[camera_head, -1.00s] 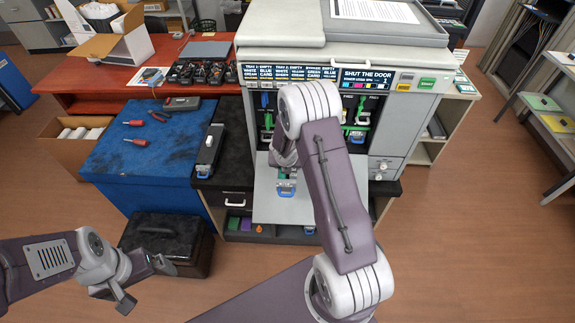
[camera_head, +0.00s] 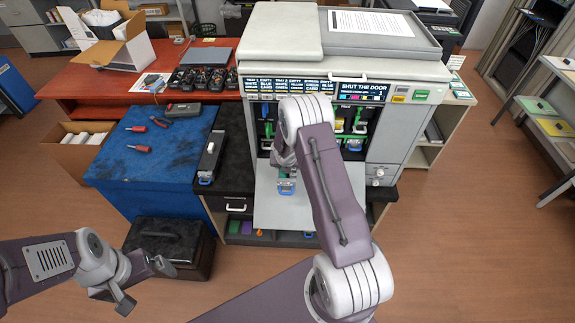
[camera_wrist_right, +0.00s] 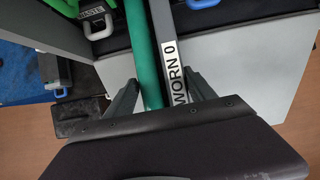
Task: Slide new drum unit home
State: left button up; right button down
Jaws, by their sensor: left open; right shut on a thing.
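My right gripper (camera_wrist_right: 160,88) is shut on the drum unit, which has a green cylinder (camera_wrist_right: 144,50) beside a grey bar labelled "WORN 0" (camera_wrist_right: 172,52). The grey front door (camera_head: 275,212) hangs open, and the display reads "SHUT THE DOOR". My left gripper (camera_head: 146,284) is open and empty, low at the left, away from the printer.
Another long dark unit with a blue handle (camera_head: 211,157) lies on the black surface left of the printer. A blue mat (camera_head: 120,175) holds red-handled tools. A waste box handle (camera_wrist_right: 97,25) shows beside the held unit. A black case (camera_head: 165,240) stands on the floor.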

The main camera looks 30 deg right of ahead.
dwell(0.5)
jog(key=shift+c, duration=1.2)
grip_release()
jog(key=shift+f, duration=0.1)
jog(key=b, duration=0.1)
jog(key=s+b, duration=0.1)
jog(key=shift+a+f+b, duration=0.25)
jog(key=shift+a+b, duration=0.1)
jog(key=shift+b, duration=0.05)
jog(key=shift+s+a+b, duration=0.55)
jog(key=shift+s+b, duration=0.3)
jog(key=shift+b, duration=0.35)
jog(key=shift+s+a+r, duration=0.2)
jog(key=shift+s, duration=0.15)
jog(key=shift+r, duration=0.1)
